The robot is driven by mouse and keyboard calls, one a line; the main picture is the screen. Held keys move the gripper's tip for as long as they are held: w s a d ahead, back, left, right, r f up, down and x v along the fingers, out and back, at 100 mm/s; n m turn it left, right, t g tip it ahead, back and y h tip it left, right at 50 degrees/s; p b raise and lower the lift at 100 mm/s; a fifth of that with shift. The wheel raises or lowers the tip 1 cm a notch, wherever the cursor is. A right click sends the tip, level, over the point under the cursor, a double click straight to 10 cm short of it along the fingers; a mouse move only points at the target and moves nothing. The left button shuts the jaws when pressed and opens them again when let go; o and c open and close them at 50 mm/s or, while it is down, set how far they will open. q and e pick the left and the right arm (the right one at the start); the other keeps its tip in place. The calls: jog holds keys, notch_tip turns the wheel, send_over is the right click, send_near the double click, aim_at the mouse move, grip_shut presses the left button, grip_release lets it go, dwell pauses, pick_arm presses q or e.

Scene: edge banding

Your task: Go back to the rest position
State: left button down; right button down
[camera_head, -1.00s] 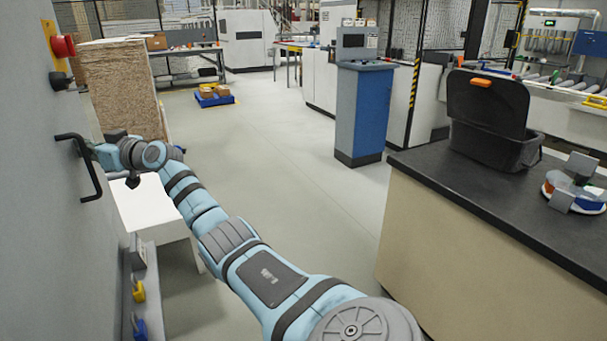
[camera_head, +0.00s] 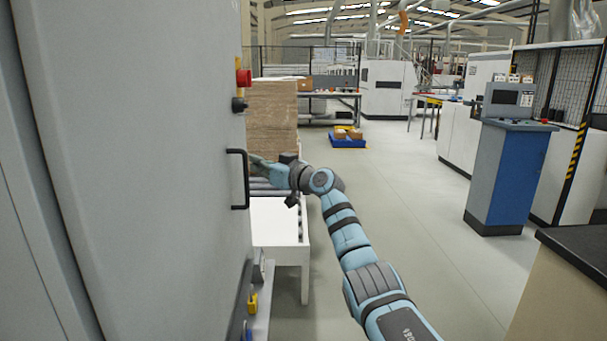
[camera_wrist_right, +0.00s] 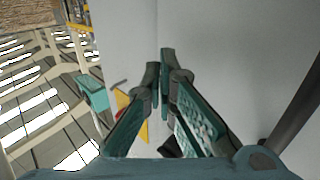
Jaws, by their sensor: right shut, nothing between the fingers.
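My right arm reaches forward along a large grey cabinet (camera_head: 150,150). My right gripper (camera_head: 257,165) is beside the cabinet's black bar handle (camera_head: 240,180), and the handle and cabinet edge partly hide it. I cannot tell from the head view whether they touch. In the right wrist view the right gripper (camera_wrist_right: 163,75) has its two green-grey fingers together at the tips, with nothing between them. The grey cabinet surface (camera_wrist_right: 220,45) lies behind the fingers there, and a dark bar (camera_wrist_right: 298,110) runs at the right. My left gripper is not in view.
A red button (camera_head: 243,77) sticks out from the cabinet. A white table (camera_head: 280,222) and stacked boards (camera_head: 272,115) stand by my arm. A blue console (camera_head: 508,170) and a dark counter (camera_head: 585,245) are at the right. The middle floor (camera_head: 410,200) is clear.

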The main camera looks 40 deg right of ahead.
jog(key=s+d, duration=0.7)
jog(key=shift+d, duration=0.3)
jog(key=shift+s+r, duration=0.1)
